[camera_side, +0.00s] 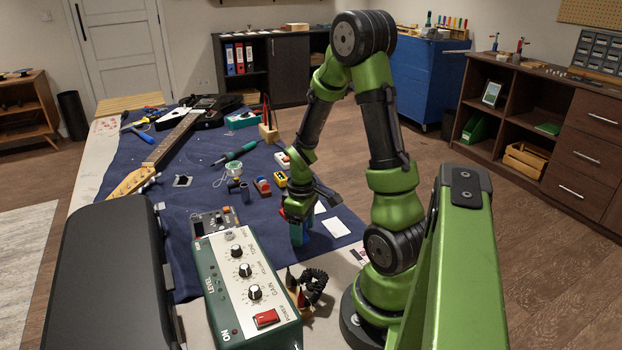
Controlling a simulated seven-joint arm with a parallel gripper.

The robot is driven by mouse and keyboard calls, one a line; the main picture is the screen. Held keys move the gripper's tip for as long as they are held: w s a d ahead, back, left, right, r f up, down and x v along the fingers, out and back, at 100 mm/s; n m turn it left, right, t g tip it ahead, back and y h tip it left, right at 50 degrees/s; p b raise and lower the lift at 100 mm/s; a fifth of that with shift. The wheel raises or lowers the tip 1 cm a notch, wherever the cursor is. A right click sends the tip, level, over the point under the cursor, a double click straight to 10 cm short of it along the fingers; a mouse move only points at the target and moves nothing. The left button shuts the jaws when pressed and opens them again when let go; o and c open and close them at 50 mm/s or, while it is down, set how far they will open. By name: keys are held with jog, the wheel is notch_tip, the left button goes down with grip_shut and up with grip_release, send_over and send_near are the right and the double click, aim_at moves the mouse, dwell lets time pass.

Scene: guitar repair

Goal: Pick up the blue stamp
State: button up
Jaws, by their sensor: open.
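A small block with blue and red parts (262,186), which looks like the blue stamp, stands on the dark blue cloth (210,190) in the middle of the work. It is small here, so its exact shape is hard to tell. My gripper (302,228) points down with its teal fingers apart, to the right of the block and nearer the camera. I see nothing held between the fingers. My gripper and the block are apart.
A yellow block (280,179) and a red and white block (283,160) stand close by. A dark cylinder (245,192) is at the left. A green pedal box (243,285) fills the front. A white card (336,228) lies at right; a guitar (175,138) lies behind.

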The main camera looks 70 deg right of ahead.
jog(key=shift+f, duration=0.35)
jog(key=shift+c, duration=0.4)
